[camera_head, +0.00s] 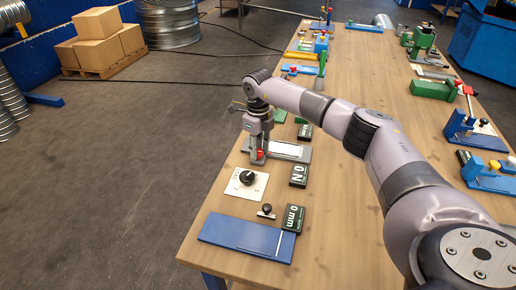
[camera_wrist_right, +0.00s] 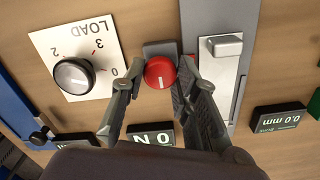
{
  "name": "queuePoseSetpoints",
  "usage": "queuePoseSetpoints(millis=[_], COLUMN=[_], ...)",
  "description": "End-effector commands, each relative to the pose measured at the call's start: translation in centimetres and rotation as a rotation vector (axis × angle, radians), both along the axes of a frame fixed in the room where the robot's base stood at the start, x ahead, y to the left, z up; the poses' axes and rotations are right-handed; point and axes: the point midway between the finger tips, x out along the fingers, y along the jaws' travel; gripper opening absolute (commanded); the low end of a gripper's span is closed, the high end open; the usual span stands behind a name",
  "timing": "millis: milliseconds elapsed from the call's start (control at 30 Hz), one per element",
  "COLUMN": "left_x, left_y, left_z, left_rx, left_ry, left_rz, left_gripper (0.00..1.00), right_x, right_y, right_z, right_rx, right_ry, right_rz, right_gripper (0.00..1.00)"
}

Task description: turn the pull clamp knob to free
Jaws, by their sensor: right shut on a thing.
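A round red knob (camera_wrist_right: 160,72) with a short pale mark sits on a grey block at the edge of a long grey plate (camera_wrist_right: 206,18). In the head view the red knob (camera_head: 260,154) is small and partly covered. My right gripper (camera_wrist_right: 160,75) points down at it with one finger on each side, shut on the knob. In the head view my right gripper (camera_head: 258,156) is low over the table. The knob carries no readable label, so I cannot tell whether it stands at free. My left gripper is not in view.
A black dial (camera_wrist_right: 74,76) on a white LOAD card is beside the red knob. A "0 N" display (camera_head: 299,175), a "0 mm" display (camera_head: 293,218) and a blue plate (camera_head: 240,236) are nearby. Several fixtures line the wooden table (camera_head: 350,110). Boxes (camera_head: 98,38) stand on a floor pallet.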

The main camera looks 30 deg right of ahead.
Motion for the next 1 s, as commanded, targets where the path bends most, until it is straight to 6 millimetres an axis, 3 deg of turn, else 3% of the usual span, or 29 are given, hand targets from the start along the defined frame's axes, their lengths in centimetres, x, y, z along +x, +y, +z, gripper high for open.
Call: queuePoseSetpoints(millis=[67, 100, 367, 767, 1000], left_x=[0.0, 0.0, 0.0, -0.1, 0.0], left_y=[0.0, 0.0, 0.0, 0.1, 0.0], left_z=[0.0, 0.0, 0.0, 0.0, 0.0], left_rx=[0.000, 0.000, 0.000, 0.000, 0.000], left_ry=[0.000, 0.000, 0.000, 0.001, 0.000], left_rz=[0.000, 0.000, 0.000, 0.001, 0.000], left_gripper=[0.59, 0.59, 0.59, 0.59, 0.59], right_x=[0.1, 0.1, 0.1, 0.1, 0.1], right_y=[-0.1, -0.1, -0.1, 0.0, 0.0], right_z=[0.2, 0.2, 0.1, 0.7, 5.0], right_rx=[-0.002, -0.002, 0.000, 0.000, -0.001], right_ry=[-0.004, -0.004, -0.002, -0.002, -0.006], right_rz=[0.000, -0.001, -0.001, -0.001, -0.001], right_gripper=[0.00, 0.30, 0.47, 0.49, 0.49])
